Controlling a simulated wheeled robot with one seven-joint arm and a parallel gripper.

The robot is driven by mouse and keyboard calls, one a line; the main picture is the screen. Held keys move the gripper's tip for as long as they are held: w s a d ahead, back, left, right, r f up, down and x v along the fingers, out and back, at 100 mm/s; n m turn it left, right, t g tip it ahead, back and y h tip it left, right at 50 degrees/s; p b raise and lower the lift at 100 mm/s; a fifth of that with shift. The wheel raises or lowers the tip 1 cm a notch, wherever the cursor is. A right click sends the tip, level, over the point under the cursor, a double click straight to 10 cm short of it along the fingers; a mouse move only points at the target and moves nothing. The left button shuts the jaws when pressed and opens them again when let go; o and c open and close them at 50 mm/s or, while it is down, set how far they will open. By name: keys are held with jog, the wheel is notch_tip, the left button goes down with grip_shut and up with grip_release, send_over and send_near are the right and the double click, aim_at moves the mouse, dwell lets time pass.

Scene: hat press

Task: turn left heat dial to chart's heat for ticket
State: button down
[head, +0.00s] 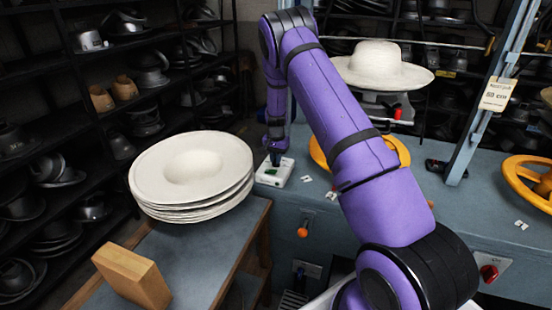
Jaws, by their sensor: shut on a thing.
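A small white control box (272,178) sits on the left end of the blue-grey bench, with a small green mark on its face. My gripper (275,159) points down onto the top of this box and is shut on the left heat dial, which is mostly hidden by the fingers. The dial's pointer and scale are too small to read. A cream tag (497,93) with print hangs on the blue post at the right; it seems to read a size in cm. I cannot make out a heat chart.
A stack of white hat blanks (193,170) stands left of the box. A pale hat (382,66) sits on the press behind my arm. Orange handwheels (527,184) are at the bench's right and middle. A wooden block (131,276) is at the lower left. Shelves line the back.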

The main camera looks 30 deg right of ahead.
jog(key=c, duration=1.2)
grip_release()
jog(key=shift+o, duration=0.2)
notch_tip(320, 180, up, 11)
